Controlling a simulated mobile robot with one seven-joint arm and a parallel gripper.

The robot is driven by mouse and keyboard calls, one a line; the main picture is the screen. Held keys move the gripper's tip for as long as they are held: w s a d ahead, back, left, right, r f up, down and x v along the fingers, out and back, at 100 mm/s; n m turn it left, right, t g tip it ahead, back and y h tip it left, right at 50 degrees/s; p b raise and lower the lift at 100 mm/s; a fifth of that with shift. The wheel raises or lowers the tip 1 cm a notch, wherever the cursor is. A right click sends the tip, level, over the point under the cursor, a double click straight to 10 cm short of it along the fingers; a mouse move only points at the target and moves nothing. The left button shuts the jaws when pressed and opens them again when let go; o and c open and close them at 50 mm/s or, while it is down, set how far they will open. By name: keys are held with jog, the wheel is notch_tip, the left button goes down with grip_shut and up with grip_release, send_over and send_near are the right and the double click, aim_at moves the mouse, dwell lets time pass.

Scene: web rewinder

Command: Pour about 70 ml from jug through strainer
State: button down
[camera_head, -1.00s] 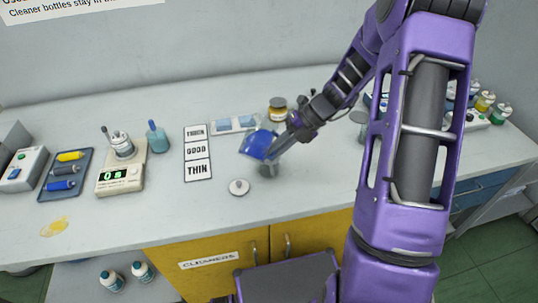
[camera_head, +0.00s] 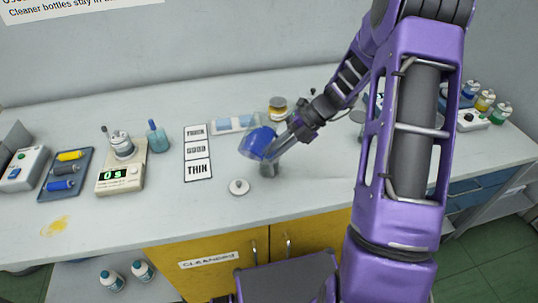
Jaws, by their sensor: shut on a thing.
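My gripper (camera_head: 284,146) is shut on a blue jug (camera_head: 256,142), which it holds tilted over the bench, left of the wrist. I cannot make out a strainer there, nor any stream of liquid. A metal can (camera_head: 122,144) stands on a digital scale (camera_head: 120,179) at the left; its display is lit but too small to read surely.
A THICK/GOOD/THIN card (camera_head: 198,151), a teal bottle (camera_head: 157,137) and a tray of coloured tubes (camera_head: 64,176) are to the left. The front bench between scale and lid is clear.

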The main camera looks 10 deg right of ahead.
jog(key=shift+r, duration=0.1)
jog(key=shift+s+a, duration=0.15)
jog(key=shift+s+a, duration=0.4)
jog(key=shift+s, duration=0.05)
jog(key=shift+s+a, duration=0.15)
dwell(0.5)
jog(key=shift+d+g+y, duration=0.2)
jog(key=shift+g+y, duration=0.1)
jog(key=shift+y, duration=0.2)
dwell(0.6)
jog(key=shift+s+a+f+m+g+y, duration=0.15)
jog(key=shift+a+f+m+g+y, duration=0.15)
jog(key=shift+a+m, duration=0.1)
dwell(1.0)
